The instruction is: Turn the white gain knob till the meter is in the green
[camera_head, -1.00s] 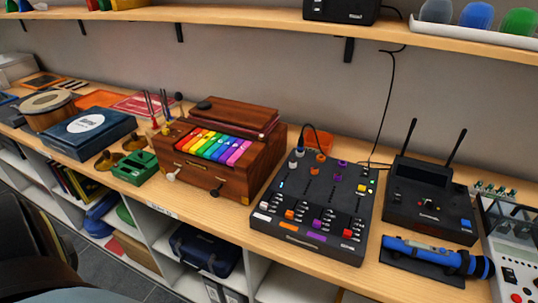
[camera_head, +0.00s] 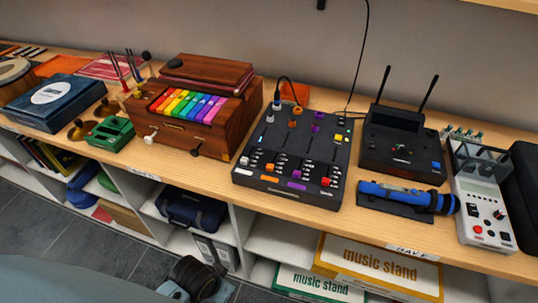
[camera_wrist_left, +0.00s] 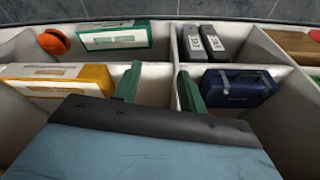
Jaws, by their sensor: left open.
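The black mixer (camera_head: 246,170) lies on the wooden counter with coloured knobs, faders and buttons. A pale white knob (camera_head: 270,118) is at its upper left, beside a plugged-in cable. Small blue lights glow below it. I cannot make out a meter reading at this size. My left gripper (camera_wrist_left: 160,70) is open and empty in the left wrist view, its green fingers apart in front of the shelves under the counter. In the head view only parts of my left arm show low down, well away from the mixer. My right gripper is not in view.
A wooden box with rainbow keys (camera_head: 190,106) stands left of the mixer. A black receiver with antennas (camera_head: 400,140) and a blue microphone (camera_head: 400,192) are to its right. The counter's front edge and the shelves with music stand boxes (camera_head: 380,266) lie below.

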